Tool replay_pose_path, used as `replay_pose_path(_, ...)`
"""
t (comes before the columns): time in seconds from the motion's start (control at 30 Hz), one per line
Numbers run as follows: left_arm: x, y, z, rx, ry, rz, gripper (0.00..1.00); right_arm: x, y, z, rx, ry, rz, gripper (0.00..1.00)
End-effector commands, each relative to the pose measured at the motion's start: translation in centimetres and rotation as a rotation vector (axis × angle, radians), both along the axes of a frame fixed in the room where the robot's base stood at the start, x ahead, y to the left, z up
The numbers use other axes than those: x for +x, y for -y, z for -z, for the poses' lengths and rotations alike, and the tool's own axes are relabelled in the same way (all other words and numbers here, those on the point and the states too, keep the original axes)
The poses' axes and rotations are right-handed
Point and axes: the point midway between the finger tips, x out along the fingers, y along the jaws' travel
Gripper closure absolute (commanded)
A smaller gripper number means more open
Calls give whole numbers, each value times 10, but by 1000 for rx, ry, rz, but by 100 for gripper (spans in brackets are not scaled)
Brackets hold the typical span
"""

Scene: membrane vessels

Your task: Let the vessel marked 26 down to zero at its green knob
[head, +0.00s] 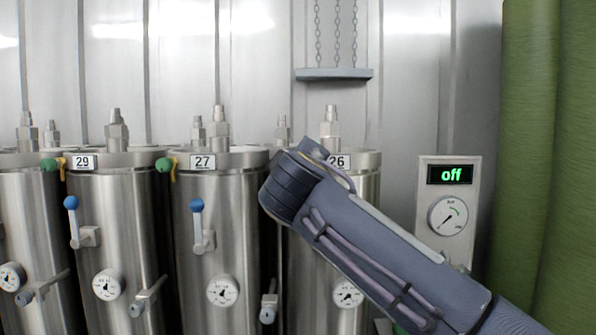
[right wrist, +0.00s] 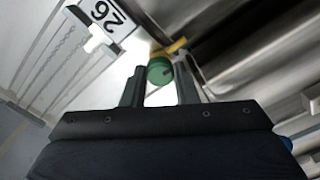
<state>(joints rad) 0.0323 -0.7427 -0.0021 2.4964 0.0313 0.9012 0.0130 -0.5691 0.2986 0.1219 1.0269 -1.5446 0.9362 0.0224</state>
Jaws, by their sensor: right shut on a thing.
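The vessel marked 26 (head: 366,190) is a steel cylinder at the right end of the row, partly covered by my right arm. Its number plate (head: 340,161) shows just past the arm, and also in the right wrist view (right wrist: 100,13). Its round gauge (head: 347,294) shows low on its front; the reading is too small to tell. In the right wrist view, the green knob (right wrist: 160,70) with a yellow part (right wrist: 176,47) behind it sits between the fingertips of my right gripper (right wrist: 160,82), which is shut on it. The head view hides this grip. My left gripper is out of view.
Vessels marked 27 (head: 226,255) and 29 (head: 110,220) stand to the left, with blue-tipped levers and their own green knobs. A panel reading "off" (head: 450,174) with a dial is at right, beside a green curtain (head: 560,150). A shelf (head: 334,74) hangs on chains above.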

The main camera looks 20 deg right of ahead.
Motion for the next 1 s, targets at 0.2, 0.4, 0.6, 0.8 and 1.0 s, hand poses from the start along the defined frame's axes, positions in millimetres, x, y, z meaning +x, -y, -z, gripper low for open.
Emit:
replay_pose_path(0.2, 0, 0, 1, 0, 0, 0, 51, 0, 0, 2, 10, -2, 1, 96)
replay_pose_path(0.4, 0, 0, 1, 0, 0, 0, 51, 0, 0, 2, 9, -3, 0, 96)
replay_pose_path(0.6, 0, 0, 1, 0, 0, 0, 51, 0, 0, 1, 8, 0, 1, 51)
replay_pose_path(0.8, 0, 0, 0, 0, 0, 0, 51, 0, 0, 1, 7, 1, 0, 51)
replay_pose_path(1.0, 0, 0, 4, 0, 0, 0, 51, -14, -5, 1, 8, 1, -2, 51)
